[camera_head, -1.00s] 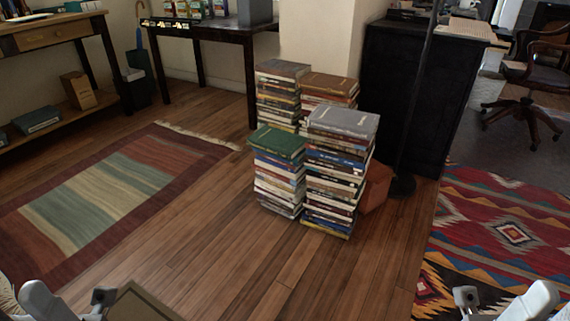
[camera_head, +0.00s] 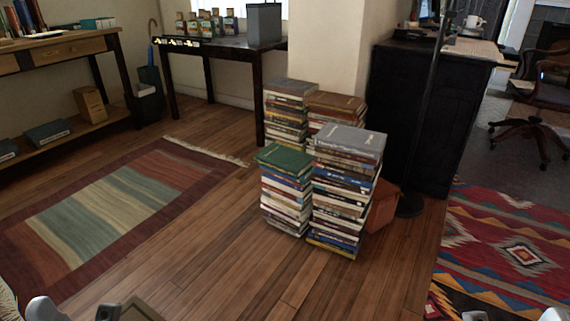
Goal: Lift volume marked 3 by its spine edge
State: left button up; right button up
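Several stacks of books stand on the wooden floor ahead. The front right stack (camera_head: 338,200) has a grey book (camera_head: 350,140) on top, and the front left stack (camera_head: 285,195) has a green book (camera_head: 284,157) on top. Behind them are a stack topped by a grey book (camera_head: 290,87) and one topped by a brown book (camera_head: 336,102). I cannot make out a number 3 on any volume. My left gripper (camera_head: 78,312) and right gripper (camera_head: 515,316) are cut off at the bottom edge, well short of the stacks. Their fingers cannot be read clearly.
A dark table (camera_head: 215,48) with jars stands behind, and a black cabinet (camera_head: 420,110) is to the right. A thin black pole (camera_head: 424,130) rises beside the stacks. A striped rug (camera_head: 110,205) and a patterned rug (camera_head: 510,255) flank open wooden floor.

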aim_at(286, 160)
jog(key=i+l, duration=0.2)
jog(key=i, duration=0.2)
jog(key=i+l+z, duration=0.15)
jog(key=i, duration=0.25)
jog(key=i+l, duration=0.25)
jog(key=i, duration=0.15)
jog(key=i+l+z, duration=0.1)
jog(key=i, duration=0.3)
jog(key=l, duration=0.1)
